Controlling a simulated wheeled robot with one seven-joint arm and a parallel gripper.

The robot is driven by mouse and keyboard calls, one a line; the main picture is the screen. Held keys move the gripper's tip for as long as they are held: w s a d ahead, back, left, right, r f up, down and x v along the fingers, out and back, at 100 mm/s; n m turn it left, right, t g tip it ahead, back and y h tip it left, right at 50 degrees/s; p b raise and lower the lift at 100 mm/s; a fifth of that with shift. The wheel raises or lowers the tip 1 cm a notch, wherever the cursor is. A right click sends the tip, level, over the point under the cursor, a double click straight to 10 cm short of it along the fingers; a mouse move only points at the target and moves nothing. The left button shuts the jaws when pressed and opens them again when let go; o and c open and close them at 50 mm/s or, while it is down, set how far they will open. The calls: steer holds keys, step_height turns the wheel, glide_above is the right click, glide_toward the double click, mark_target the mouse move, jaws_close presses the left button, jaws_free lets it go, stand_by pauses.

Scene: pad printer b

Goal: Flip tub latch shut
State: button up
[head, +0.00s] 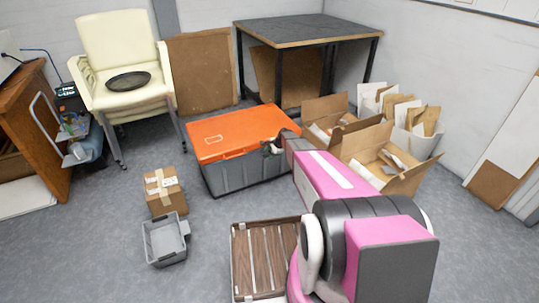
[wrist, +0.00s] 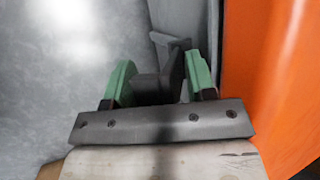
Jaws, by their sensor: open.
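The tub (head: 232,178) has a grey body and an orange lid (head: 225,135) that lies on top of it; the lid also fills the right of the wrist view (wrist: 275,70). My gripper (head: 270,148) is at the tub's right end, low beside the lid edge. In the wrist view its green-padded fingers (wrist: 160,76) are apart. A dark grey latch-like piece (wrist: 172,62) on the tub's grey side stands out between and just beyond them. I cannot tell whether the fingers touch it. The latch is hidden behind my arm in the head view.
Open cardboard boxes (head: 385,155) stand right of my arm. A brown slatted case (head: 265,258), a grey bin (head: 165,240) and a small carton (head: 164,190) lie in front. A dark table (head: 305,30) stands behind the tub. Floor left of the tub is partly clear.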

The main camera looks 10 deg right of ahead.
steer(key=shift+r, duration=0.15)
steer(key=v, duration=1)
steer(key=shift+d+r, duration=0.15)
steer(key=shift+d, duration=0.05)
steer(key=shift+s, duration=0.1)
